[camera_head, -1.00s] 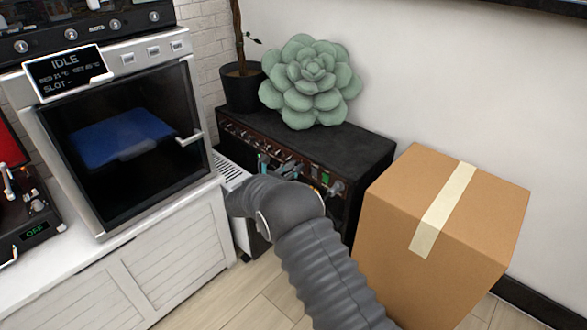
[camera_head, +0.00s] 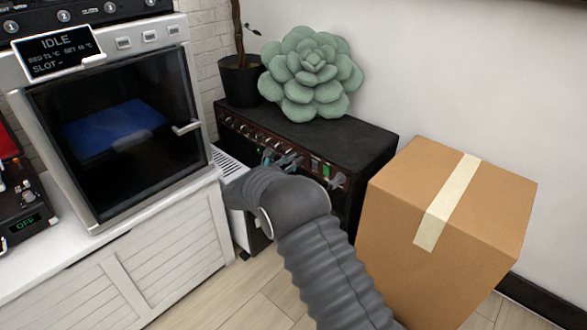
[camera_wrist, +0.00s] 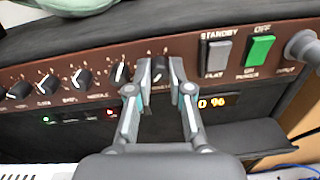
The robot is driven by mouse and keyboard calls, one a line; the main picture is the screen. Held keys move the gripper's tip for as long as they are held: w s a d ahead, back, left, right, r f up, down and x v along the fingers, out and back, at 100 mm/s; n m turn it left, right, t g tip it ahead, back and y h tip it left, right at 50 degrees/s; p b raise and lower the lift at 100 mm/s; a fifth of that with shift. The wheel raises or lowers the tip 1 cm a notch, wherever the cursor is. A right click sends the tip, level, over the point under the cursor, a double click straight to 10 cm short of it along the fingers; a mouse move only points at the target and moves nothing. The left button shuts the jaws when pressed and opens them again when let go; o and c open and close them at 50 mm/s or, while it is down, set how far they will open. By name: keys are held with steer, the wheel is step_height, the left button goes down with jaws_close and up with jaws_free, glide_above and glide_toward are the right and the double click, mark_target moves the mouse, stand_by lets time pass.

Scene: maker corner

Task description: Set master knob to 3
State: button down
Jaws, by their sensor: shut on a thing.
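The amplifier (camera_head: 370,160) is a black box with a brown control panel, standing against the wall. In the wrist view its panel (camera_wrist: 290,65) carries a row of black knobs with white pointer lines. My gripper (camera_wrist: 160,76) has its two fingers on either side of the rightmost knob (camera_wrist: 160,68), beside the switches, and is shut on it. The fingers hide much of this knob and its label, so I cannot read its name or setting. In the head view my gripper (camera_head: 284,161) is at the panel front, partly hidden behind my arm.
A STANDBY switch (camera_wrist: 217,55) and a green switch (camera_wrist: 258,50) sit right of the held knob. An orange display (camera_wrist: 212,102) is below. A succulent (camera_head: 312,75) stands on the amplifier, a cardboard box (camera_head: 450,210) at its right, a white cabinet (camera_head: 170,250) left.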

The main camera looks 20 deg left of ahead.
steer(key=shift+m+y+b, duration=0.3)
steer(key=shift+m+b, duration=3.9)
steer(key=shift+m, duration=2.9)
steer(key=c, duration=1.3)
jaws_free()
steer(key=shift+c, duration=0.2)
steer(key=v, duration=1.2)
